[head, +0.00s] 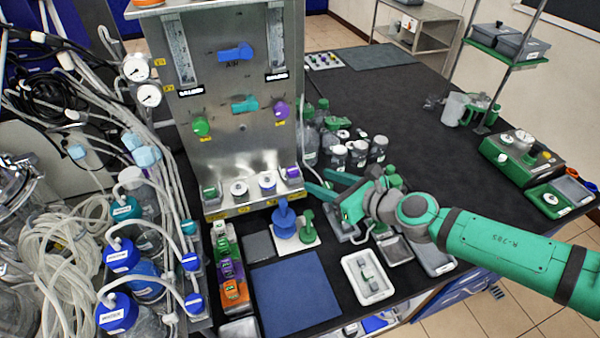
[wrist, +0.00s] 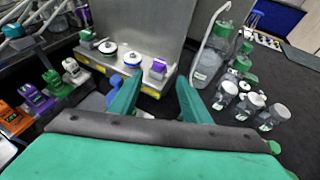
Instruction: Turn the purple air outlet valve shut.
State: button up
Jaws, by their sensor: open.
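Two purple fittings show on the steel control cabinet (head: 235,140). One is a purple knob (head: 281,110) on the right of its front panel. The other is a purple valve (head: 293,173) at the right end of the low ledge, also in the wrist view (wrist: 158,66). I cannot tell from labels which is the air outlet valve. My gripper (head: 316,182) is open and empty, just right of the ledge. In the wrist view its green fingers (wrist: 158,84) point toward the ledge, with the purple valve beyond and between the tips. They appear apart from it.
Several bottles (head: 358,150) stand close right of the cabinet. A blue-and-green stand (head: 284,220) and a white tray (head: 368,277) lie in front. Tubing and blue-capped bottles (head: 122,255) crowd the left. The black bench (head: 420,110) is mostly clear at the back right.

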aim_at(295, 171)
jog(key=x, duration=0.9)
jog(key=shift+w+a, duration=0.25)
jog(key=c, duration=1)
jog(key=shift+c, duration=0.2)
